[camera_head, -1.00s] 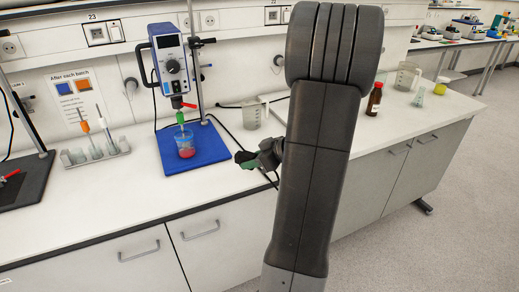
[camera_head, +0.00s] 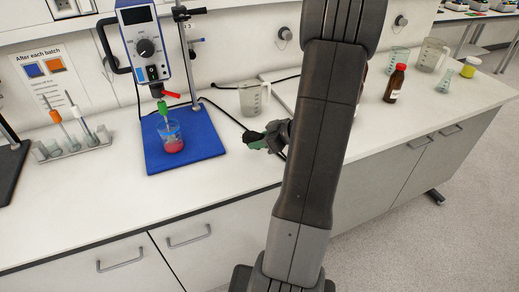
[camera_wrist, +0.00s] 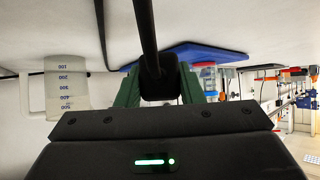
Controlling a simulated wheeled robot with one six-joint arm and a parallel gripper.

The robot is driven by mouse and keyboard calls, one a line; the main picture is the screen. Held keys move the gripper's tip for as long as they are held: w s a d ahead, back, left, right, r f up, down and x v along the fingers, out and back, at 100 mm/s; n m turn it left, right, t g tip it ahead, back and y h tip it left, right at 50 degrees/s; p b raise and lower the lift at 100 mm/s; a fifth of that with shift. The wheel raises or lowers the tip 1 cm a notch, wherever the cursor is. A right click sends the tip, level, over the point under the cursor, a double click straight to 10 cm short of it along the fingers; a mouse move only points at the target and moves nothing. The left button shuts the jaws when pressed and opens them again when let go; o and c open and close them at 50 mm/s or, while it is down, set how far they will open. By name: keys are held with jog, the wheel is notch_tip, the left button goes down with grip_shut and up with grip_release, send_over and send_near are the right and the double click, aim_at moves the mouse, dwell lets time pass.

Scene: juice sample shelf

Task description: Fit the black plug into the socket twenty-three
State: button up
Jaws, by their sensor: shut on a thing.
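My gripper (camera_head: 257,142) has green fingers and is above the bench top, to the right of the blue stand base. In the wrist view it is shut on the black plug (camera_wrist: 158,86), whose thick black cable runs up out of the frame. In the head view the plug is small and hard to make out at the fingertips. A wall socket (camera_head: 63,7) is cut off by the top left edge; it is where label 23 showed earlier. The label is out of view now. The gripper is well to the right of and below that socket.
A stirrer (camera_head: 146,45) stands over a beaker of red liquid (camera_head: 171,137) on a blue base (camera_head: 205,140). A clear jug (camera_head: 253,98) is behind my gripper. A tube rack (camera_head: 72,147) is at left; a brown bottle (camera_head: 395,83) is right of my arm. The front bench is clear.

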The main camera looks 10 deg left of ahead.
jog(key=shift+f, duration=1.65)
jog(key=shift+f, duration=0.1)
jog(key=shift+f+b, duration=0.3)
jog(key=o, duration=1.2)
jog(key=shift+d+r, duration=0.15)
jog(key=shift+r, duration=0.4)
jog(key=p+v, duration=0.1)
jog(key=v, duration=1)
jog(key=shift+s+d+r+p, duration=0.15)
jog(key=shift+d+r+p, duration=0.05)
jog(key=shift+p, duration=0.15)
